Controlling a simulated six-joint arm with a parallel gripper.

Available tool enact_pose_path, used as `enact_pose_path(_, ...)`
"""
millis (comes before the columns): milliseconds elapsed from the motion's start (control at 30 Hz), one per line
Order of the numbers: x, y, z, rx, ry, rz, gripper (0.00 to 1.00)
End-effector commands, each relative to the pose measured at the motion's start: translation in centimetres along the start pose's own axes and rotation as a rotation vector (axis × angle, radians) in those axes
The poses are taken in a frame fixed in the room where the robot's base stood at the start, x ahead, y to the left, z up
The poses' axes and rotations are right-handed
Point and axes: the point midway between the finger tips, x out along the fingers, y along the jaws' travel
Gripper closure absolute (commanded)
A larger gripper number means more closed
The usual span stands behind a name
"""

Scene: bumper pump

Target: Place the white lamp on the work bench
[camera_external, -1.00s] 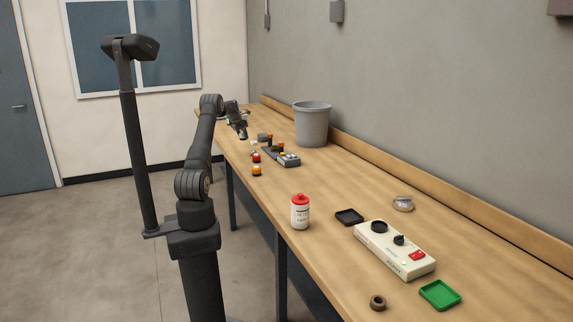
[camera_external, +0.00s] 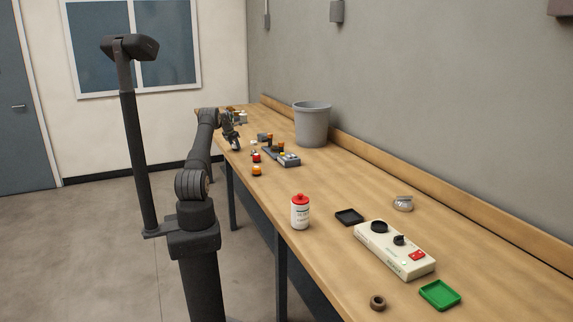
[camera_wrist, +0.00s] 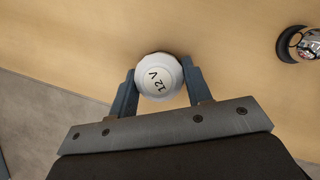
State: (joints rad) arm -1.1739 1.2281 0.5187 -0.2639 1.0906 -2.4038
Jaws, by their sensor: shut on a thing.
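The white lamp (camera_wrist: 159,75) is a round, faceted white cap marked "12 V", seen from above in the wrist view. My gripper (camera_wrist: 160,84) is shut on it, one finger on each side. The wooden work bench (camera_wrist: 90,45) lies beneath the lamp; I cannot tell whether the lamp touches it. In the external view my gripper (camera_external: 235,144) is low at the bench's left edge, towards the far end, and the lamp cannot be made out there. The bench (camera_external: 345,180) also shows in that view.
Small red (camera_external: 256,157) and orange (camera_external: 257,171) lamps stand near the edge. A shiny round part with a dark ring (camera_wrist: 303,45) is right of my gripper. The bench middle is largely clear.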

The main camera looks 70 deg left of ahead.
Motion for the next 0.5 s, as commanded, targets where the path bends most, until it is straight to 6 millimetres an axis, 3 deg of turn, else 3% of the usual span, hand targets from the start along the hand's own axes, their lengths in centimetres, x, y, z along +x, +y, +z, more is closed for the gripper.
enact_pose_path(167, 0.26, -0.02, -0.11, 0.0, 0.001, -0.001, 0.79)
enact_pose_path(200, 0.32, -0.03, -0.14, 0.0, 0.001, -0.001, 0.53)
enact_pose_path(300, 0.29, -0.02, -0.12, 0.0, 0.001, -0.001, 0.33)
enact_pose_path(500, 0.27, -0.02, -0.11, 0.0, 0.0, -0.001, 0.33)
